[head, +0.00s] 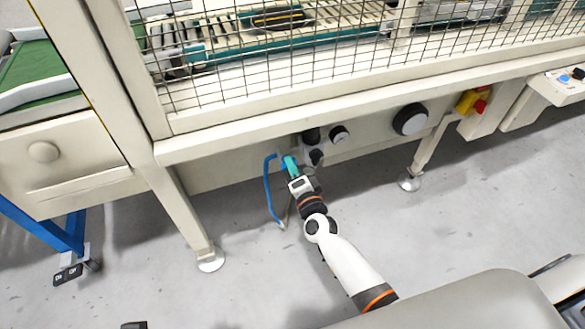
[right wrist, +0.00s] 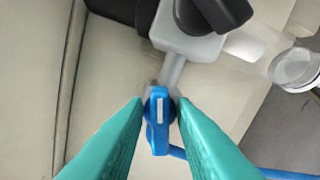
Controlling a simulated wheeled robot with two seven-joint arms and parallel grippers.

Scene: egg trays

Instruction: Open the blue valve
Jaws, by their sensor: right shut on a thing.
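The blue valve (right wrist: 158,138) shows in the right wrist view, with a white stripe along its handle. The handle points roughly up and down in that view, at the end of a thin grey pipe (right wrist: 171,70). The teal fingers of my right gripper (head: 289,161) are shut on it, one on each side. In the head view the gripper reaches under the machine's front beam and hides most of the valve. My left gripper is not in view.
A blue hose (head: 267,185) hangs left of my right gripper. Black and grey fittings (head: 314,157) and round gauges (head: 410,119) sit close by on the right. The machine's legs (head: 195,225) stand on both sides. The grey floor in front is mostly clear.

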